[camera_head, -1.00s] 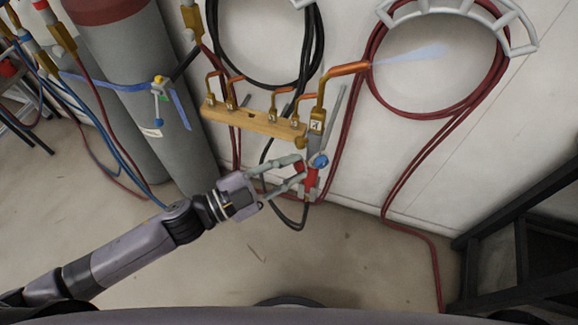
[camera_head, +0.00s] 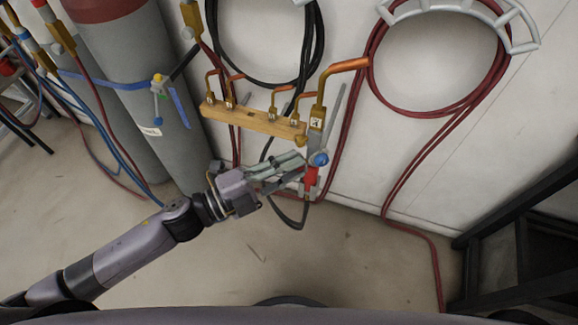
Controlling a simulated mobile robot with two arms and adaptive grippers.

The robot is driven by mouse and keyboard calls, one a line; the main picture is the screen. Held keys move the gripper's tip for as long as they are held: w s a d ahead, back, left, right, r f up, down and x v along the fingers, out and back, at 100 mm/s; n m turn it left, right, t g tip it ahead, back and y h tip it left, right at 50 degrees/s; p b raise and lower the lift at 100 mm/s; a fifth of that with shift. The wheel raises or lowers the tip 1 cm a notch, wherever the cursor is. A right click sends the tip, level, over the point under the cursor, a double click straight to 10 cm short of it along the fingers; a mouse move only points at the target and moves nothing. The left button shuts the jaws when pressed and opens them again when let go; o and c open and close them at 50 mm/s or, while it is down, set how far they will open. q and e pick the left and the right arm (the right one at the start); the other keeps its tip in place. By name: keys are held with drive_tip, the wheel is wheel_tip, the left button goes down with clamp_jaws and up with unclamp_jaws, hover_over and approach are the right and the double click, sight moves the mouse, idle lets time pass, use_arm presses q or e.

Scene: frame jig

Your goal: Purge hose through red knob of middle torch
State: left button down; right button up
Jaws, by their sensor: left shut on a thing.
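The torch (camera_head: 316,122) has a copper tip bent to the right, a small label on its body, a blue knob (camera_head: 320,158) and a red lower part (camera_head: 311,178). It stands upright at the right end of a wooden rack (camera_head: 250,122). My left gripper (camera_head: 301,165) is at the torch's left side, its fingers closed together on the red knob, which they hide. No plume shows at the copper tip. A dark hose (camera_head: 292,222) loops below the torch. My right gripper is not in view.
Smaller copper tips (camera_head: 273,100) stand along the rack. A grey cylinder (camera_head: 135,90) stands at the left, blue and red hoses beside it. A coiled red hose (camera_head: 440,110) hangs on the wall. A black frame (camera_head: 520,250) stands at the right. The floor in front is clear.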

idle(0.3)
use_arm(q)
drive_tip(key=c, duration=1.4)
unclamp_jaws()
drive_tip(key=shift+v, duration=6)
